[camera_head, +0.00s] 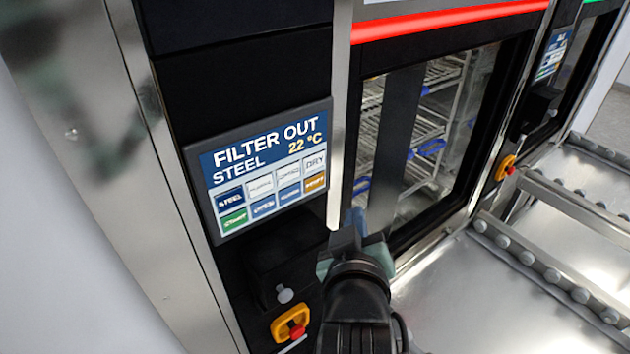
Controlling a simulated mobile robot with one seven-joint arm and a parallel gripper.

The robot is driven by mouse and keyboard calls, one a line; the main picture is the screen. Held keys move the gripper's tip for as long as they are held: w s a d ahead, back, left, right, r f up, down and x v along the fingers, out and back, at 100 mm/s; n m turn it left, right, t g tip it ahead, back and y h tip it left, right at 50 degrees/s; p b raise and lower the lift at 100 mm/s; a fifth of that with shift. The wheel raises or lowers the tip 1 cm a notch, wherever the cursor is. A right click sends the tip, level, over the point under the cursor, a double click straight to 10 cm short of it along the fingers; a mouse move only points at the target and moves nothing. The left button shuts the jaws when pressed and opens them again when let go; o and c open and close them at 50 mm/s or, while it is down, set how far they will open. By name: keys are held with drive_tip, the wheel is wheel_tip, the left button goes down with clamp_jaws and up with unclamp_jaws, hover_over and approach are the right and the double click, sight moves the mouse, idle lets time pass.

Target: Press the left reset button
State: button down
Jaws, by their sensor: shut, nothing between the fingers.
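On the left washer's black column, a small pale grey round button (284,293) sticks out of a dark box under the display. It carries no readable label; it may be the left reset button. Just below it is a red emergency stop knob (297,331) on a yellow plate. My gripper (352,222) is seen from behind, up and to the right of the grey button, in front of the column's right edge and the washer door. Its fingers are shut and empty, clear of the button in the picture. Part of the fingers is hidden behind the gripper body.
A tilted display (265,165) reading FILTER OUT STEEL 22 °C juts out above the button. A glass washer door (420,140) with racks behind it is to the right. A second display (552,55) and yellow-red stop (507,167) stand farther right. Metal roller conveyors (545,270) fill the lower right.

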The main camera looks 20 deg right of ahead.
sight(323, 181)
drive_tip(key=shift+w+a, duration=0.4)
drive_tip(key=shift+w, duration=0.65)
drive_tip(key=shift+w+a, duration=0.35)
drive_tip(key=shift+w, duration=0.7)
drive_tip(key=shift+w+a, duration=0.4)
drive_tip(key=shift+w, duration=0.65)
drive_tip(key=shift+w+a, duration=0.15)
drive_tip(key=shift+w, duration=0.25)
drive_tip(key=shift+w+a, duration=0.1)
drive_tip(key=shift+w, duration=0.2)
drive_tip(key=shift+s, duration=0.1)
idle(0.3)
drive_tip(key=shift+s+d, duration=0.25)
drive_tip(key=shift+s, duration=0.4)
drive_tip(key=shift+s+d+p, duration=0.25)
drive_tip(key=shift+s+d, duration=0.05)
drive_tip(key=shift+s, duration=0.5)
drive_tip(key=shift+s+d+p, duration=0.25)
drive_tip(key=shift+s, duration=0.5)
drive_tip(key=shift+s+d+p, duration=0.25)
drive_tip(key=shift+s+d, duration=0.05)
drive_tip(key=shift+s, duration=0.5)
